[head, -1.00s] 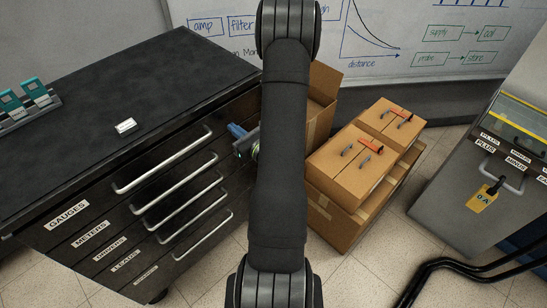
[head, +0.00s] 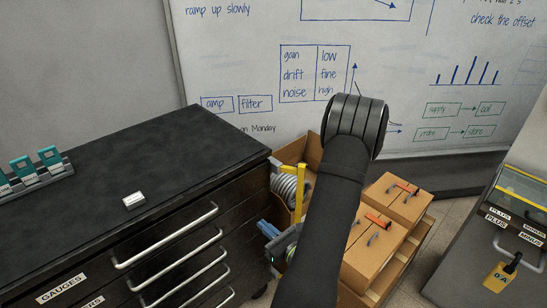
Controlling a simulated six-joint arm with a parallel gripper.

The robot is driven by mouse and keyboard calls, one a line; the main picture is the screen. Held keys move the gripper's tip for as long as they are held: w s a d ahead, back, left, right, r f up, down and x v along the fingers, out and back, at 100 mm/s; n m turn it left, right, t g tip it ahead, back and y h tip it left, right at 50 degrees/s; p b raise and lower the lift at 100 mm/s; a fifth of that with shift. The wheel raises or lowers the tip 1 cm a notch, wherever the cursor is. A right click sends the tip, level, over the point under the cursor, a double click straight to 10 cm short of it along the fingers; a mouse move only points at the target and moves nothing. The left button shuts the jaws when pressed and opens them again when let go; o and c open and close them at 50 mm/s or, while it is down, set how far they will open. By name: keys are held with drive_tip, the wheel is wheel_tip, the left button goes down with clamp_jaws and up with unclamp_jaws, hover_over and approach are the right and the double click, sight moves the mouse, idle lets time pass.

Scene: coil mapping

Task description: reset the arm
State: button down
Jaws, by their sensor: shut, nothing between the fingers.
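My arm rises through the middle of the head view, its large dark joint in front of the whiteboard. My gripper (head: 267,230) shows as a small blue-tipped end left of the arm link, beside the black cabinet's right edge. It looks shut, and nothing shows in it. The dark wrist part with a green light sits just below it, partly hidden by the arm.
The black drawer cabinet (head: 100,185) stands at left, a small white block (head: 133,200) on top. An open cardboard box (head: 292,152) holds a grey coil (head: 284,185) and a yellow upright piece (head: 300,190). Closed cartons (head: 365,250) stand right of the arm. A grey case (head: 480,240) is at far right.

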sight(231, 197)
drive_tip(key=x, duration=1.4)
drive_tip(key=shift+w, duration=0.1)
idle(0.3)
drive_tip(key=v, duration=1.4)
drive_tip(key=shift+x, duration=7.05)
